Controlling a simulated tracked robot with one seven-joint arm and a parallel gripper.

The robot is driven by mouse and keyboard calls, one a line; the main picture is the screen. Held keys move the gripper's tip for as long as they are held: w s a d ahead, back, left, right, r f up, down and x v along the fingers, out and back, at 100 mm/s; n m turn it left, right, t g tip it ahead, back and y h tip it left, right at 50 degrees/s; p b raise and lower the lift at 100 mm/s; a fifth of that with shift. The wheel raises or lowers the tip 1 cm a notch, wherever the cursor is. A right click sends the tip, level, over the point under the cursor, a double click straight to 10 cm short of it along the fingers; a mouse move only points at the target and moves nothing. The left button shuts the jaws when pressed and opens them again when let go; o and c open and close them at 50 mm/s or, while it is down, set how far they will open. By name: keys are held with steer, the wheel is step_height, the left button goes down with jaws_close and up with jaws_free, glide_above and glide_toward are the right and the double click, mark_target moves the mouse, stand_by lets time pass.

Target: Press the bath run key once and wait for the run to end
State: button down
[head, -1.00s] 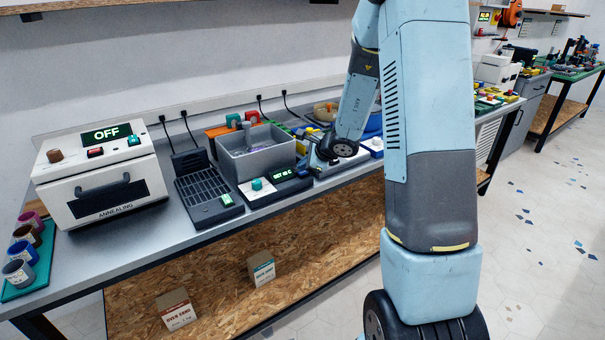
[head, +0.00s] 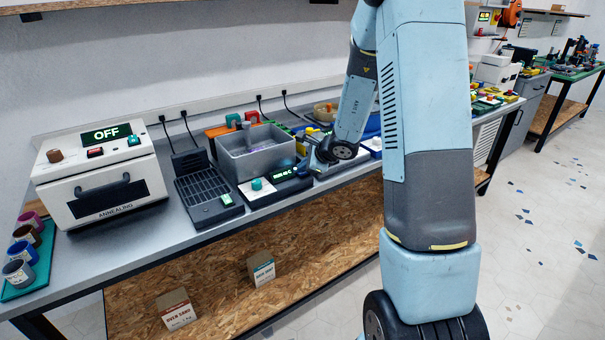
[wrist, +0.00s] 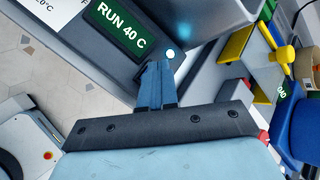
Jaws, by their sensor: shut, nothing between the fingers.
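The bath is a grey open tub (head: 256,150) with a dark front panel (head: 282,184) and a teal knob (head: 257,184). In the wrist view its green display (wrist: 118,24) reads "RUN 40 C". A small bright lamp (wrist: 170,54) glows beside the display. My gripper (wrist: 157,66) is shut and empty, its blue fingertips close against the panel just below the lamp. I see no run key; the fingers may cover it. Whether they touch the panel I cannot tell. In the head view my wrist hangs at the right end of the bath.
Left of the bath are a dark ribbed unit (head: 208,189) and a white annealing oven (head: 99,173) reading OFF. In the wrist view, a yellow-handled item (wrist: 240,45) and a blue round thing (wrist: 304,125) lie close to the right of my gripper.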

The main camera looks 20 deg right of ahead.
mark_target(305, 174)
steer(key=shift+r, duration=0.8)
steer(key=shift+r, duration=2.5)
